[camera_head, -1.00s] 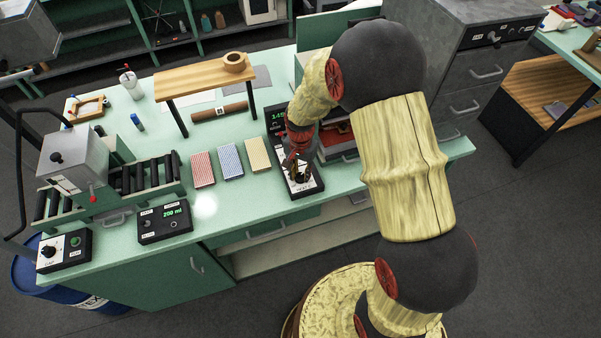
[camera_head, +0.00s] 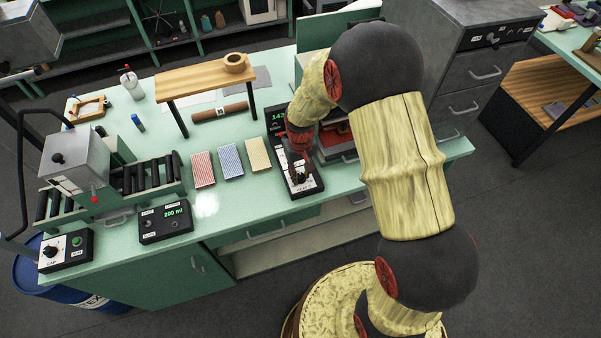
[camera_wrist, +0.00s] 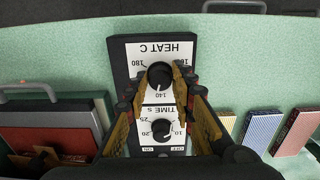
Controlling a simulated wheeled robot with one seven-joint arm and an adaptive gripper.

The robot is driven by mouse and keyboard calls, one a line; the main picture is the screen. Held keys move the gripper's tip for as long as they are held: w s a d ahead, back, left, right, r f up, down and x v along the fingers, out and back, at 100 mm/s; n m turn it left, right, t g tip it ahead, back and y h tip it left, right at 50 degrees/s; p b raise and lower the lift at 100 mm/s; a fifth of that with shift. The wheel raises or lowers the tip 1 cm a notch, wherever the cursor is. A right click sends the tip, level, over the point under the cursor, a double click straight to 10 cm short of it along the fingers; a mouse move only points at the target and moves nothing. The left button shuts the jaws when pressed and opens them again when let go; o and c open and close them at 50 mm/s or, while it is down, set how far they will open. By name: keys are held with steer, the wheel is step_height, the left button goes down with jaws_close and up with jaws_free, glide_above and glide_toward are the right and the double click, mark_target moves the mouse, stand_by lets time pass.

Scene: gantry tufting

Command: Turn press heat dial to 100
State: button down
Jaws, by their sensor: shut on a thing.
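The press control box (camera_head: 314,184) lies at the right part of the green bench. In the wrist view its upper label reads HEAT C around the black heat dial (camera_wrist: 160,76), with marks near 140, 160 and 180. My gripper (camera_wrist: 160,80) has its two yellow fingers closed on opposite sides of this dial. A second black dial, the time dial (camera_wrist: 161,128), sits between the fingers, clear of their tips. In the head view my gripper (camera_head: 299,172) points down at the box and hides the heat dial. A green display (camera_head: 278,114) seems to read in the 140s; its last digit is partly covered.
A red-and-grey press (camera_head: 337,140) stands right beside the box. Red, blue and yellow card stacks (camera_head: 231,160) lie to its left. A wooden stand (camera_head: 205,76) is behind them. A control box reading 200 ml (camera_head: 165,222) is at the front left.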

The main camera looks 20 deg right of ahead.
mark_target(300, 176)
steer(key=n, duration=1.3)
steer(key=shift+n+p, duration=0.3)
steer(key=n, duration=1.3)
stand_by(0.4)
steer(key=c, duration=1.5)
jaws_free()
step_height(300, 176, up, 12)
steer(key=shift+f, duration=0.1)
